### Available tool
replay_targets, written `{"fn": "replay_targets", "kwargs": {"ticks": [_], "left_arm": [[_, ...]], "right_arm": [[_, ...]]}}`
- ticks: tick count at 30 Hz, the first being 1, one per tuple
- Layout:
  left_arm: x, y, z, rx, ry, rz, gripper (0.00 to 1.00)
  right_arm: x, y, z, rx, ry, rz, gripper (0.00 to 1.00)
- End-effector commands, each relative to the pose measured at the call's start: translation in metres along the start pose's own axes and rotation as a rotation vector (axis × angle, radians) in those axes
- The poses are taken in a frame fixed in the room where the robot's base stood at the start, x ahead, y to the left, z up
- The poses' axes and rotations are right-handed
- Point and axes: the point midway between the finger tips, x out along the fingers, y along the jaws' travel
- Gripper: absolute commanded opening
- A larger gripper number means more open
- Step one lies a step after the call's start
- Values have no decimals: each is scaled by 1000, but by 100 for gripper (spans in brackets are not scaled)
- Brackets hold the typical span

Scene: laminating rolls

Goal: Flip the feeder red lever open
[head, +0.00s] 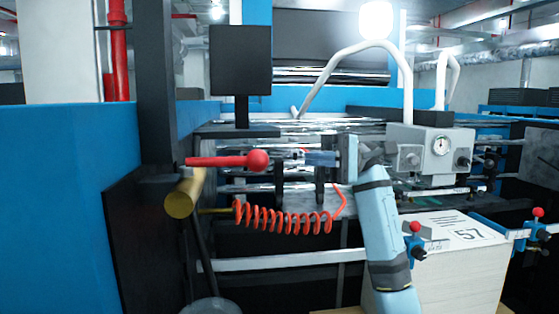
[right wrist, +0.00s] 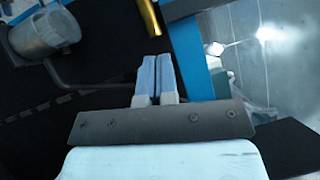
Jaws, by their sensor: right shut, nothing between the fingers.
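The red lever (head: 222,161) lies roughly level in the head view, left of centre. It ends in a round red ball knob (head: 258,160) on its right and joins a dark post on its left. The lever cannot be made out in that view. My left gripper is not in view.
A brass cylinder (head: 182,195) sits below the lever, and a coiled orange hose (head: 285,217) hangs below my right gripper. A gauge box (head: 432,152) and a stack of white sheets (head: 450,260) are on the right. A dark post (head: 157,90) stands left.

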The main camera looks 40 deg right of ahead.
Motion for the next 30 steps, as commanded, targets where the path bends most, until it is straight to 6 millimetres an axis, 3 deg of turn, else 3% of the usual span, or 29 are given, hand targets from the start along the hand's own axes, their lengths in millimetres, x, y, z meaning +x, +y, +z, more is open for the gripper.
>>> {"fn": "replay_targets", "kwargs": {"ticks": [5,18,24,30], "left_arm": [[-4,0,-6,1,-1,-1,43],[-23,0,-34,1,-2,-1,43],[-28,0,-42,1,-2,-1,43],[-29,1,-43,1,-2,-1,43]], "right_arm": [[19,-2,0,2,-3,0,0],[106,-4,6,1,-3,-1,0],[123,-2,24,3,-1,-1,0],[128,0,29,3,0,-2,0]]}}
